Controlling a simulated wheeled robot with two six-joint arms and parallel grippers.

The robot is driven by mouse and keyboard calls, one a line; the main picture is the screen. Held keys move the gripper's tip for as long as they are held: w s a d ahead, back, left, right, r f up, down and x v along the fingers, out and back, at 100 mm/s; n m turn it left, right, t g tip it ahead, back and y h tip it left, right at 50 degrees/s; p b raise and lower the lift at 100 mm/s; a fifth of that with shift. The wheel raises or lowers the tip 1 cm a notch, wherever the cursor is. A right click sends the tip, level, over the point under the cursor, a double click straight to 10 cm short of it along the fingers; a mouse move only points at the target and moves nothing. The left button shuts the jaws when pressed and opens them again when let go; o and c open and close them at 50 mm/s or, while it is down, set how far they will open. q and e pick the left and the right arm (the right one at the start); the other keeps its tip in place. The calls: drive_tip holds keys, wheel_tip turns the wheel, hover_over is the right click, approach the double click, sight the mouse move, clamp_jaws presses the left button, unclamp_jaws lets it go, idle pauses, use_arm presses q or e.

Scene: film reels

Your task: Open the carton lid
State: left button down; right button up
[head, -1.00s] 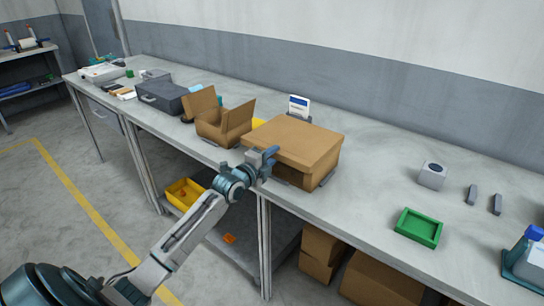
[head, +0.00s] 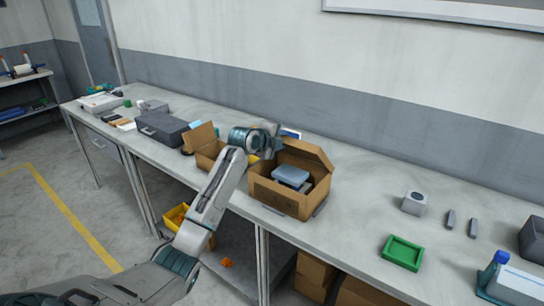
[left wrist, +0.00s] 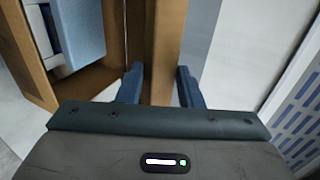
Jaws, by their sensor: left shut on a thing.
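The brown carton (head: 275,197) stands on the bench with its lid (head: 308,153) raised at the back, so the inside shows. Grey-blue boxes (head: 291,176) lie inside it. My left gripper (head: 275,143) is at the left edge of the raised lid. In the left wrist view its two blue fingers (left wrist: 160,85) stand on both sides of the lid edge (left wrist: 166,50), shut on it. The carton's wall and a blue item inside (left wrist: 75,30) show at the left of that view. My right gripper is not in view.
A smaller open carton (head: 205,145) stands left of the carton, behind my left arm. A dark grey case (head: 162,130) is farther left. A green tray (head: 402,252) and a grey block (head: 414,202) are at the right. The bench between carton and tray is clear.

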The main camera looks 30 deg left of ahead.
use_arm(q)
drive_tip(key=w+r, duration=0.2)
drive_tip(key=w+r+p, duration=0.1)
drive_tip(key=w, duration=0.1)
drive_tip(key=w+r, duration=0.2)
drive_tip(key=shift+w+d+r, duration=0.25)
drive_tip(key=shift+d+r, duration=0.05)
drive_tip(key=shift+d, duration=0.05)
drive_tip(key=c, duration=2.1)
unclamp_jaws()
drive_tip(key=shift+w+g, duration=0.3)
drive_tip(key=o, duration=0.4)
drive_tip(key=shift+d+f, duration=0.15)
drive_tip(key=shift+f, duration=0.05)
drive_tip(key=o, duration=0.6)
drive_tip(key=shift+w+f, duration=0.25)
drive_tip(key=shift+w, duration=0.05)
drive_tip(key=shift+c, duration=0.2)
drive_tip(key=shift+a, duration=0.2)
drive_tip(key=shift+s+r, duration=0.2)
drive_tip(key=shift+s, duration=0.05)
drive_tip(key=shift+s+r, duration=0.15)
drive_tip(key=shift+s, duration=0.25)
drive_tip(key=b+v, duration=0.3)
drive_tip(key=v, duration=0.6)
drive_tip(key=shift+s+r+b, duration=0.2)
drive_tip(key=shift+s+b, duration=0.05)
drive_tip(key=shift+b, duration=0.15)
